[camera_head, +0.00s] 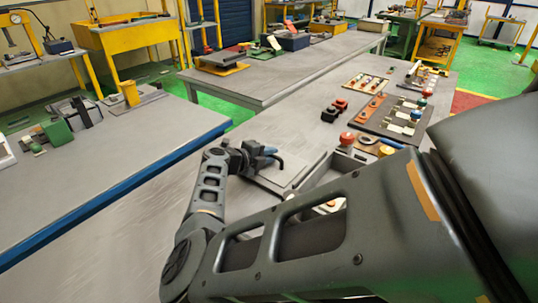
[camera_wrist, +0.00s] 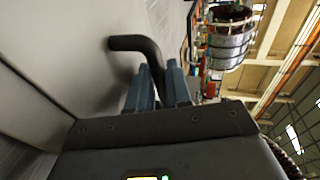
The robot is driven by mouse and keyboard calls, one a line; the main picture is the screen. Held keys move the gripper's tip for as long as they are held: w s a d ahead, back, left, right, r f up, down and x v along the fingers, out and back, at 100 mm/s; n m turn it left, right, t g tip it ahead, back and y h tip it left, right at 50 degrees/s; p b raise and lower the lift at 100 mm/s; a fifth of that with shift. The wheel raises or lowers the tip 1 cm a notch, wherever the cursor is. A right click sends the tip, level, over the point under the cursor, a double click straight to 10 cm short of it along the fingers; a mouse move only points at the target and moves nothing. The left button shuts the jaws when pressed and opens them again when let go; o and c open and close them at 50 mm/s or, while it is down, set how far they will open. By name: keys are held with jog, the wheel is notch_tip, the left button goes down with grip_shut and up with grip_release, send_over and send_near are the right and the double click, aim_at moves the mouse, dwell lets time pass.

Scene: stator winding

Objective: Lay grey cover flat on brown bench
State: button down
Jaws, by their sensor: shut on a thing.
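My gripper (camera_head: 268,152) is shut on the black bent handle (camera_wrist: 150,55) of the grey cover. The blue-grey fingers (camera_wrist: 158,85) stand on either side of the handle in the wrist view. The grey cover (camera_head: 288,174) is a flat plate beside an open grey box (camera_head: 318,178) in the head view. It fills the left side of the wrist view (camera_wrist: 50,60). Whether it touches the bench cannot be told. The bench top (camera_head: 330,125) looks grey-brown. My arm hides part of the box and the near bench.
Behind the box lie a red knob (camera_head: 347,138), small black and red blocks (camera_head: 333,112), and boards with several parts (camera_head: 395,118). A second bench with a blue edge (camera_head: 120,190) stands at left. A ribbed metal drum (camera_wrist: 230,40) shows in the wrist view.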

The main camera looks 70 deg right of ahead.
jog(key=shift+f+b, duration=0.4)
jog(key=shift+f, duration=0.05)
jog(key=c, duration=1)
grip_release()
jog(key=shift+o, duration=0.2)
jog(key=shift+f, duration=0.15)
jog(key=shift+b+v, duration=0.65)
jog(key=shift+v, duration=3.3)
